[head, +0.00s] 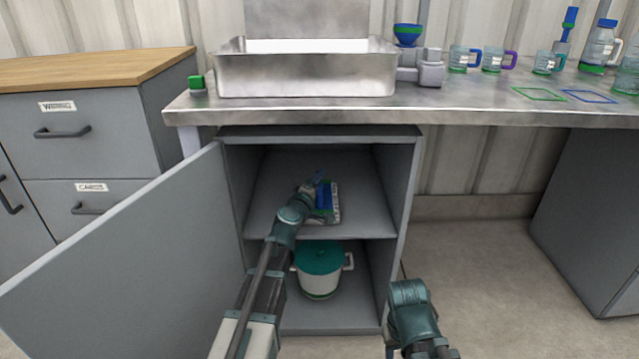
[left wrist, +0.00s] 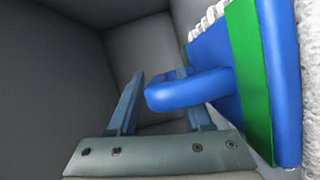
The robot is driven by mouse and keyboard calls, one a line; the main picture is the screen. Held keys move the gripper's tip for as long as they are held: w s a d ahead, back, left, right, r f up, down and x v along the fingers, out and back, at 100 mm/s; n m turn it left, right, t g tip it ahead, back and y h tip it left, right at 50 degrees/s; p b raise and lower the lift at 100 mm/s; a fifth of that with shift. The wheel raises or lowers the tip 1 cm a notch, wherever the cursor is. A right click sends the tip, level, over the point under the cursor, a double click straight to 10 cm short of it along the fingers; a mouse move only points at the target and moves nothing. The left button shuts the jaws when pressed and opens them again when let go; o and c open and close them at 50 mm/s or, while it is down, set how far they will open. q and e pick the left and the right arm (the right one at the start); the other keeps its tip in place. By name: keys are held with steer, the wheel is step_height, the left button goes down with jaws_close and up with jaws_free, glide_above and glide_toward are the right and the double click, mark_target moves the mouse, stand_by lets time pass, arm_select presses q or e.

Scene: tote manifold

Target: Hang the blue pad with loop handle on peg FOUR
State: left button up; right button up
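The blue pad with a green stripe (left wrist: 218,62) stands on the right in the left wrist view, its blue loop handle (left wrist: 185,92) sticking out toward my left gripper (left wrist: 162,100). My left gripper is open. The loop's end lies between its fingers, across the right finger; I cannot tell whether they touch. In the head view the blue pad (head: 325,197) is on the cabinet's upper shelf, partly hidden by my left gripper (head: 315,185). My right arm shows at the bottom, but its fingers are not visible. No numbered pegs are in view.
The open cabinet (head: 400,225) has side walls close around my left arm, and its door (head: 130,260) swings out left. A green-lidded pot (head: 320,275) stands below. The counter (head: 300,112) overhangs above.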

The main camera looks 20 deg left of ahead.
arm_select(q)
steer(key=shift+r, duration=0.1)
steer(key=shift+r, duration=0.15)
steer(key=s, duration=0.8)
steer(key=s+a+p, duration=0.1)
steer(key=s, duration=0.3)
steer(key=shift+r, duration=0.35)
